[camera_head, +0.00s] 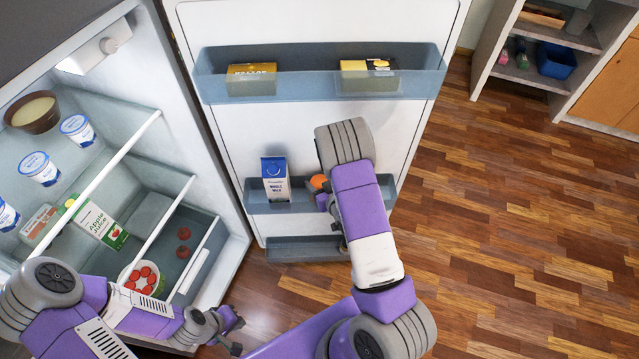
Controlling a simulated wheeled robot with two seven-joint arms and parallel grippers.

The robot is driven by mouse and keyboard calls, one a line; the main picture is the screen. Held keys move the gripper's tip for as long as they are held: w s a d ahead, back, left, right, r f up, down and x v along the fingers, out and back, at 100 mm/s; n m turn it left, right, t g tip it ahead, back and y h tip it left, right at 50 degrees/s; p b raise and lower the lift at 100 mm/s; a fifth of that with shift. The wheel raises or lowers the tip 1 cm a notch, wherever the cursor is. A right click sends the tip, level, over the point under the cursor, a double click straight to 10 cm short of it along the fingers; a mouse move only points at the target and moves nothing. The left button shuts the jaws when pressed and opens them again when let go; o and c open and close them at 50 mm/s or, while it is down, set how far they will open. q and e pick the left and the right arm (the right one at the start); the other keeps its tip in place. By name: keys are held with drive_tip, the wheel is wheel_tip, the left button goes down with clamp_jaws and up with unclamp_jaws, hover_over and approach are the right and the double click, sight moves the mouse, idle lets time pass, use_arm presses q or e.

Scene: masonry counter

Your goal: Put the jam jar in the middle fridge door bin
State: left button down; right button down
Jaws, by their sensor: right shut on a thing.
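The fridge door stands open with three bins, and the middle bin (289,208) holds a milk carton (275,179) at its left. My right gripper (325,196) is at the right part of the middle bin, its wrist covering much of that area. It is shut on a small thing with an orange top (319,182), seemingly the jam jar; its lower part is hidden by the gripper. I cannot tell whether it touches the bin floor. My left gripper (237,333) is open and empty, low in front of the fridge.
The top bin (310,88) holds two yellow boxes. The bottom bin (300,250) looks empty where visible. Fridge shelves at left hold yogurt cups (40,168), a bowl (33,112) and an apple juice carton (97,222). Wooden floor to the right is clear.

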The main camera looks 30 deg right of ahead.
drive_tip(key=shift+c, duration=1.1)
unclamp_jaws()
drive_tip(key=shift+f, duration=0.1)
drive_tip(key=shift+s+r+p, duration=0.3)
drive_tip(key=shift+p, duration=0.05)
drive_tip(key=d+p+v, duration=0.1)
drive_tip(key=p+v, duration=0.5)
drive_tip(key=v, duration=0.5)
drive_tip(key=s+a+f+m+g+y, duration=0.1)
drive_tip(key=s+a+f+g+y, duration=0.15)
drive_tip(key=a+f+g, duration=0.5)
drive_tip(key=s+a+f+g+y, duration=0.1)
drive_tip(key=s+a+g, duration=0.1)
drive_tip(key=s+a, duration=0.2)
drive_tip(key=s+a+f+m+g+y, duration=0.1)
drive_tip(key=s+a+g, duration=0.2)
drive_tip(key=s+a, duration=0.2)
drive_tip(key=a, duration=0.3)
drive_tip(key=shift+a, duration=0.4)
